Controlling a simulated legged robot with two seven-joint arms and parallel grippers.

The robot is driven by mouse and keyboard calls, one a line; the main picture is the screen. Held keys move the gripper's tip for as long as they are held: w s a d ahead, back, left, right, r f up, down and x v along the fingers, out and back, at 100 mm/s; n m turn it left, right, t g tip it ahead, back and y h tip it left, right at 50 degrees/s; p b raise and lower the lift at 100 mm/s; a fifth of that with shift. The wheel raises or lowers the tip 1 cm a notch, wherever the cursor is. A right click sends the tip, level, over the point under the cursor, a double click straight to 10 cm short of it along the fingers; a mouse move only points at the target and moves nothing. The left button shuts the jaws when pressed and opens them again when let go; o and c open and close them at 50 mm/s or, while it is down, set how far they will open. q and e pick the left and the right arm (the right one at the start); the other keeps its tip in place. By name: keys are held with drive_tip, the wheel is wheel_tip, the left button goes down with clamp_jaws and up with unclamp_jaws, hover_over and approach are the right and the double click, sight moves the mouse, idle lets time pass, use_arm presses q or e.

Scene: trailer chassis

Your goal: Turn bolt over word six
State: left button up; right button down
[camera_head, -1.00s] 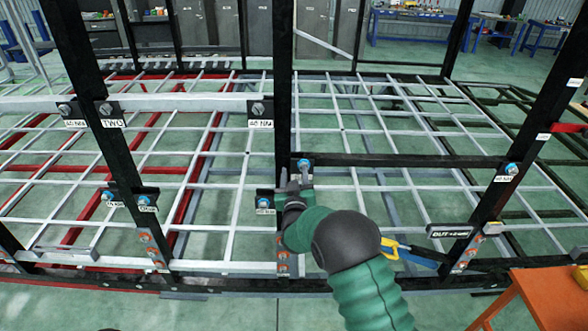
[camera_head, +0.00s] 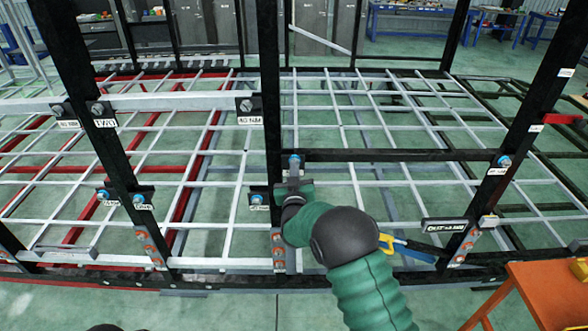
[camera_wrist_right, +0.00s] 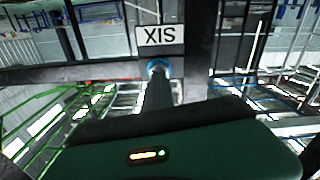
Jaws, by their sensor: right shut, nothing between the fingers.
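My right gripper (camera_head: 293,177) is in front of and just below this bolt in the head view. In the right wrist view the gripper's dark fingers (camera_wrist_right: 158,92) are together, with their tips at or very close to the bolt. Whether they touch it cannot be told. The label is hidden in the head view. My left gripper is not in view.
Other blue bolts with labels sit on the frame, such as one to the lower left (camera_head: 257,200) and one to the right (camera_head: 504,162). A black crossbar (camera_head: 400,155) runs right from the bolt. An orange table (camera_head: 550,295) stands at the lower right.

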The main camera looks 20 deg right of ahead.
drive_tip(key=shift+w+d+r, duration=0.1)
drive_tip(key=shift+d+r, duration=0.15)
idle(0.6)
